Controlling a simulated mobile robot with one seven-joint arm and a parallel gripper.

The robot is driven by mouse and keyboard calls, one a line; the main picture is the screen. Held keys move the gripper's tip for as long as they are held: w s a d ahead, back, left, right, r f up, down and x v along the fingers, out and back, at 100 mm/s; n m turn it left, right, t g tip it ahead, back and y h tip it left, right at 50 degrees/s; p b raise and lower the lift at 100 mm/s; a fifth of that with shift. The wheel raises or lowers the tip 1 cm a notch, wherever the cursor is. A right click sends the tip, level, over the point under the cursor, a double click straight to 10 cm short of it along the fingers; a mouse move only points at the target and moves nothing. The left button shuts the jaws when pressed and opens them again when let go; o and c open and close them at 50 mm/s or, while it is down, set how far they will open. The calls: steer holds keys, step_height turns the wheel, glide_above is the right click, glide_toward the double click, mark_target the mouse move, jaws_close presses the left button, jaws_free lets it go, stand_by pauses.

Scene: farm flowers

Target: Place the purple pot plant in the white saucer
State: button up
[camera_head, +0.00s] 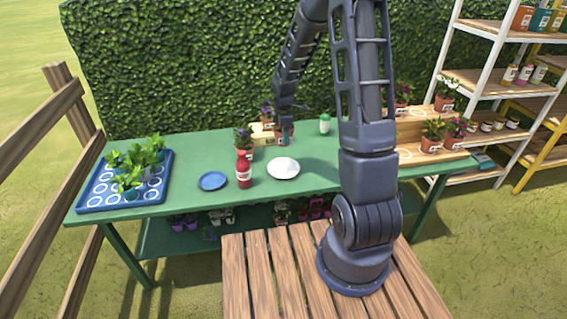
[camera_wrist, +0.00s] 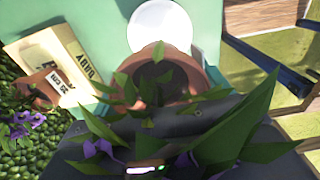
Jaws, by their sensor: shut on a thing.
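The white saucer (camera_head: 283,168) lies empty on the green table, and it also shows at the top of the wrist view (camera_wrist: 160,27). My gripper (camera_head: 284,131) is behind the saucer, near the table's far side. It is shut on the purple pot plant, whose terracotta pot (camera_wrist: 143,57) shows in the wrist view, apart from the saucer. Green leaves and purple flowers spread toward the wrist camera and hide much of the fingers. In the head view my gripper hides most of the held pot. I cannot tell whether the pot touches the table.
A seed box (camera_wrist: 58,62) and another purple-flowered plant (camera_wrist: 27,122) stand left of the held pot. A red bottle (camera_head: 244,172), blue saucer (camera_head: 212,181) and seedling tray (camera_head: 95,203) are on the left. A green-capped bottle (camera_head: 325,124) stands behind. Potted plants stand right.

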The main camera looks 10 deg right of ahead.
step_height(320, 180, down, 14)
steer(key=shift+f, duration=0.25)
stand_by(0.5)
steer(key=shift+f, duration=0.15)
steer(key=o, duration=1.3)
